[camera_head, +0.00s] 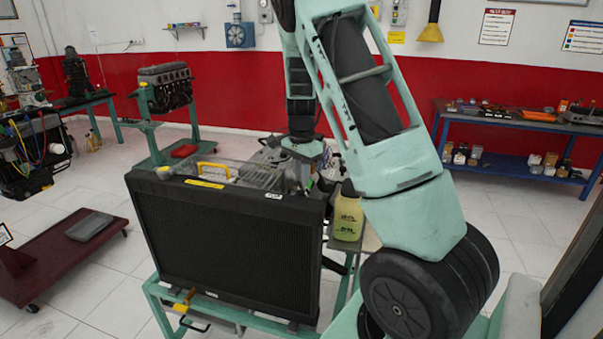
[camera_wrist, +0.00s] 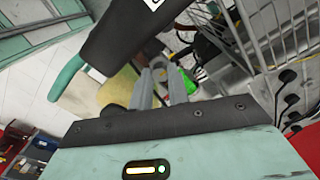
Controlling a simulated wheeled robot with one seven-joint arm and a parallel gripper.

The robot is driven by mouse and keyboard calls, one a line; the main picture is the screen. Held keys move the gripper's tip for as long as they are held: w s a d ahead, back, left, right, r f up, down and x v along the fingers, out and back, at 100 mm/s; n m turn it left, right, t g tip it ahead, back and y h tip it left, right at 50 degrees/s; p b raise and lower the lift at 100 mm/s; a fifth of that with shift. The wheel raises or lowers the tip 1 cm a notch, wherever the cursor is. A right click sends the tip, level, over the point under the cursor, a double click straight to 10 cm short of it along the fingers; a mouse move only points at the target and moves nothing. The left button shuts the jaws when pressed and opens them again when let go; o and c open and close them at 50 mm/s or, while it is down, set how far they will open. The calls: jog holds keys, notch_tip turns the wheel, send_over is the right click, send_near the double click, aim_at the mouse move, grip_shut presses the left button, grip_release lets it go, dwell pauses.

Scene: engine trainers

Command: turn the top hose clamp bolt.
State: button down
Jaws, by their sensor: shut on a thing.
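My gripper (camera_wrist: 160,75) points toward the engine trainer, with its two grey fingers close together. They are shut at what appears to be the top hose clamp bolt, but the bolt itself is too small and covered to make out. A bright green piece (camera_wrist: 189,83) shows just right of the fingertips. A thick black part (camera_wrist: 135,35) crosses above the fingers in the wrist view. In the head view my wrist comes down behind the black radiator (camera_head: 225,245), and my fingertips are hidden there.
A yellowish fluid bottle (camera_head: 347,215) stands right of the radiator; it also shows left of my fingers in the wrist view (camera_wrist: 120,92). A wire rack (camera_wrist: 265,30) is close on the right. A blue bench (camera_head: 500,190) stands at the far right.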

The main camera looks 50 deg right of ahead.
dwell(0.3)
jog(key=c, duration=1.3)
grip_release()
jog(key=shift+c, duration=0.2)
jog(key=shift+r, duration=0.15)
notch_tip(320, 180, up, 17)
jog(key=b, duration=0.3)
jog(key=shift+b, duration=0.35)
jog(key=shift+r, duration=0.1)
